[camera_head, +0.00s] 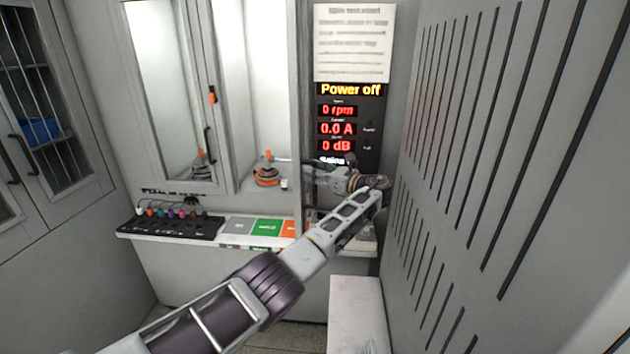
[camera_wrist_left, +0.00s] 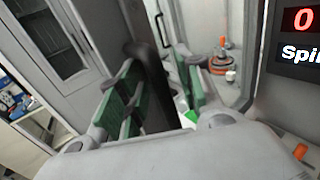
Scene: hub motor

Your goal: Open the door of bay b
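My left gripper (camera_head: 314,178) is at the end of the arm reaching in from the lower left, close to the right side of the cabinet. In the left wrist view its green-padded fingers (camera_wrist_left: 160,92) stand apart, with a dark upright bar, apparently a handle (camera_wrist_left: 152,85), between them. Whether the pads touch it is unclear. To the left, a tall glazed door (camera_head: 168,90) has a black handle (camera_head: 208,145) and an orange latch (camera_head: 212,95). Beside it is a bright bay holding an orange-and-grey motor (camera_head: 267,173). No bay letter is readable. My right gripper is out of view.
A display panel (camera_head: 350,125) reads "Power off", 0 rpm and 0.0 A. A shelf below carries a black rack with coloured knobs (camera_head: 170,222) and a green pad (camera_head: 267,228). A slotted grey panel (camera_head: 500,150) stands close on the right. A barred cabinet (camera_head: 35,120) is far left.

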